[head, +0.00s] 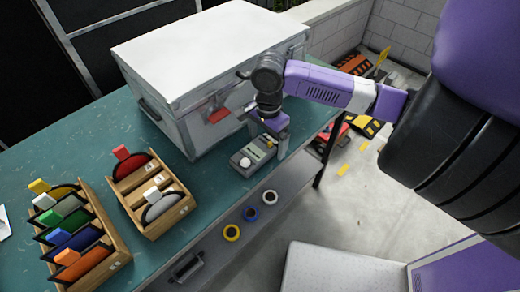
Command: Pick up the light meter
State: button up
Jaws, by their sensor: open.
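The light meter (247,159) is a small dark grey device with a pale round dome. It lies on the green worktop near its front edge, just in front of the white case. My gripper (270,146) points down over the right end of the light meter, with its purple fingers on either side of that end or very close to it. The gripper is open. Whether a finger touches the meter cannot be told, and part of the meter's far end is hidden by the gripper.
A large white case (205,55) stands close behind my gripper. Two wooden racks (168,226) (112,262) with coloured pieces stand at the left. Tape rolls (232,232) hang on the front below the worktop (50,150). The worktop between racks and meter is clear.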

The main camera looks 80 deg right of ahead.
jog(key=c, duration=1.7)
jog(key=shift+c, duration=0.7)
jog(key=shift+r, duration=0.15)
